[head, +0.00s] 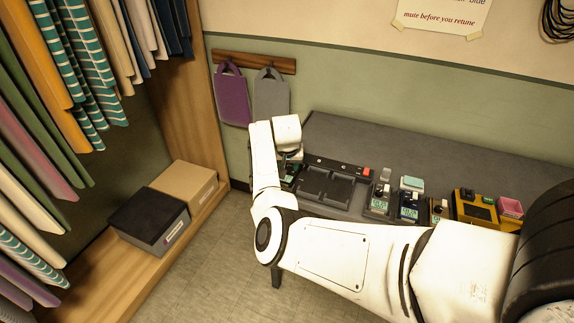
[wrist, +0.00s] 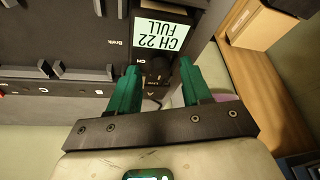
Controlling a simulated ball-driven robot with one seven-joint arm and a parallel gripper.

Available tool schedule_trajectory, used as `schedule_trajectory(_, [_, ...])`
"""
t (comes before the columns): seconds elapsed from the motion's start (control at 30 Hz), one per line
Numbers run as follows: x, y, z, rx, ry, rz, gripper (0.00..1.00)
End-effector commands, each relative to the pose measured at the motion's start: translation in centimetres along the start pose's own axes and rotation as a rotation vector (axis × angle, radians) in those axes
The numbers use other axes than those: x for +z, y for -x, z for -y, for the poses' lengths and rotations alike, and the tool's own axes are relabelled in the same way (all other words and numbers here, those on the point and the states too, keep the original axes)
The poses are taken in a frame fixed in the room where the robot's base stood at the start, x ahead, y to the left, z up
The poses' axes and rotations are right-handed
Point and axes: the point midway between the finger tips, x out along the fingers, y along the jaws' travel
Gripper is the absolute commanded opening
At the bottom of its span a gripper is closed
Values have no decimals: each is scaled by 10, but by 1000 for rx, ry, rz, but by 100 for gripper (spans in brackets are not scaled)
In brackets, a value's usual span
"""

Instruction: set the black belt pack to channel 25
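The black belt pack (wrist: 160,12) is at the top of the wrist view. A dark round knob (wrist: 158,68) sits on the pack near the screen, by a "CH" label. My gripper (wrist: 158,72) has two green fingers, spread apart with the knob between them in the picture. I cannot tell whether either finger touches it. In the head view my gripper (head: 290,157) is over the left end of the grey table, and the pack (head: 289,172) is mostly hidden beneath it.
A dark charging tray (head: 327,187) lies right of the pack on the grey table (head: 430,150). Several other packs stand farther right, including a grey one (head: 378,204), a blue one (head: 408,208) and a yellow case (head: 472,211). Boxes (head: 150,220) sit on a wooden shelf at left.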

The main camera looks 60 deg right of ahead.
Motion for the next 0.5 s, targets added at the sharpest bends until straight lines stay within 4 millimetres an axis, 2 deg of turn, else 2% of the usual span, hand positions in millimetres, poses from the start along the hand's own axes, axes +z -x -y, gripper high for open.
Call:
schedule_trajectory(0.07, [0,0,0,0,0,0,40])
schedule_trajectory(0.5, [0,0,0,0,0,0,0])
